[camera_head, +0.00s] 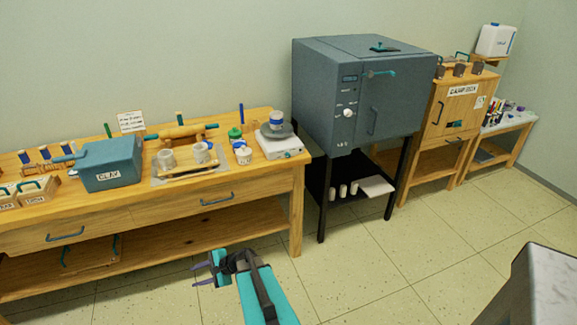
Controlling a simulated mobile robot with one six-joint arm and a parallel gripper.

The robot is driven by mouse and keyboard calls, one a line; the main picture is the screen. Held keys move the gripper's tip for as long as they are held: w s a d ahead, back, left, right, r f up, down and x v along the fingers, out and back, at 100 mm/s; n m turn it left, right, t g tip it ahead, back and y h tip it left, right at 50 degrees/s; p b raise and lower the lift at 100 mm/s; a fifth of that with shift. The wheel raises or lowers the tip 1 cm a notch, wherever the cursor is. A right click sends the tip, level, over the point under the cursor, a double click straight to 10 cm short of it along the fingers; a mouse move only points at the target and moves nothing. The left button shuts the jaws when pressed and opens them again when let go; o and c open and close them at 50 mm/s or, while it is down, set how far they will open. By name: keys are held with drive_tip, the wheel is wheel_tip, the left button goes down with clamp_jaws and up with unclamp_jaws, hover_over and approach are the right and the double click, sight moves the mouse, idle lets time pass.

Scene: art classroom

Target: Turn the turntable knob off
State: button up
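The turntable (283,147) stands at the right end of the wooden workbench. It has a pale box-like base and a dark grey round plate (266,131). My gripper (201,274) is low in front of the bench, well below and left of the turntable.
The bench (262,181) also carries a blue-grey clay bin (108,165), a board with cups (188,174) and a rolling pin (182,131). A grey kiln (332,90) stands right of it. A marble-topped counter (556,292) is at lower right. The floor (350,262) between is clear.

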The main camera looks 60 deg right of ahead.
drive_tip(key=d+r+m+t+h, duration=0.2)
drive_tip(key=d+r+m, duration=0.1)
drive_tip(key=d, duration=0.4)
drive_tip(key=d+r+m+t+h, duration=0.1)
drive_tip(key=d+r+m+t, duration=0.2)
drive_tip(key=d, duration=0.4)
drive_tip(key=m+h+p, duration=0.2)
drive_tip(key=m+h, duration=1.1)
drive_tip(key=m, duration=0.3)
approach(288, 157)
drive_tip(key=v, duration=0.6)
drive_tip(key=shift+s+d+r, duration=0.1)
drive_tip(key=shift+d+r, duration=0.15)
drive_tip(key=shift+r, duration=0.3)
drive_tip(key=shift+n, duration=0.3)
drive_tip(key=shift+f+p+x, duration=0.15)
drive_tip(key=shift+p+x, duration=1.05)
drive_tip(key=shift+x, duration=2.25)
drive_tip(key=shift+f+p+x, duration=0.2)
drive_tip(key=shift+p+x, duration=0.95)
drive_tip(key=shift+x, duration=2.35)
drive_tip(key=shift+a, duration=0.1)
drive_tip(key=shift+c, duration=0.2)
clamp_jaws()
